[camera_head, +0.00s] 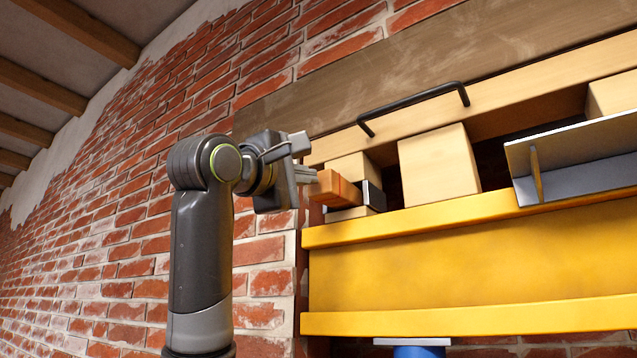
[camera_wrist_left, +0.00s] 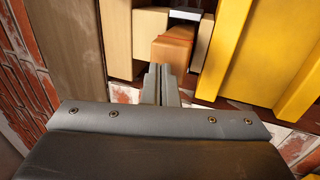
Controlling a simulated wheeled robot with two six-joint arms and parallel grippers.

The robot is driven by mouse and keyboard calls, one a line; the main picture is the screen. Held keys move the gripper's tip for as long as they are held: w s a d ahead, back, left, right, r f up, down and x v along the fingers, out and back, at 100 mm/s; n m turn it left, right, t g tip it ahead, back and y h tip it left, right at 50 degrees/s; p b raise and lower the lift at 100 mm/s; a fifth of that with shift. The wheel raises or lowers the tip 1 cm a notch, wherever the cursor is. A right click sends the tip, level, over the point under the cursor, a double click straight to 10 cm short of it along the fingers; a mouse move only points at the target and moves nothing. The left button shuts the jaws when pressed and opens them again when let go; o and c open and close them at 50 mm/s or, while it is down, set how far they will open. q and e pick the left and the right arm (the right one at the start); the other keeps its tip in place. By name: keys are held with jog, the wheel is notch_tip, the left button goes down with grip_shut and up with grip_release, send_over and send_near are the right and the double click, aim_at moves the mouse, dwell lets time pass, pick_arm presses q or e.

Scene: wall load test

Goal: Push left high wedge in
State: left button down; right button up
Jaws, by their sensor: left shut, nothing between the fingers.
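The left high wedge (camera_head: 335,190) is an orange-brown wooden block at the left end of the gap above the yellow beam. Its near end sticks out to the left, and a dark metal plate (camera_head: 373,196) stands at its inner end. My left gripper (camera_head: 309,173) is shut and empty, with its fingertips at the outer end of the wedge. In the left wrist view, the shut fingers (camera_wrist_left: 161,71) point at the near face of the wedge (camera_wrist_left: 172,50); I cannot tell whether they touch it. My right gripper is in neither view.
The yellow beam (camera_head: 450,262) runs below the wedge. Pale wooden blocks (camera_head: 438,166) stand on it, under a timber with a black handle (camera_head: 412,107). A grey metal angle (camera_head: 575,160) lies to the right. The brick wall (camera_head: 120,220) is behind my arm.

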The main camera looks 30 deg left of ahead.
pick_arm(q)
jog(key=shift+w, duration=0.25)
dwell(0.4)
jog(key=shift+w, duration=0.65)
jog(key=shift+w+d+p, duration=0.15)
jog(key=shift+w+p, duration=0.3)
jog(key=shift+w, duration=0.55)
jog(key=b, duration=0.5)
send_near(319, 184)
jog(key=shift+r, duration=1.45)
jog(key=shift+w, duration=0.1)
jog(key=shift+w, duration=0.1)
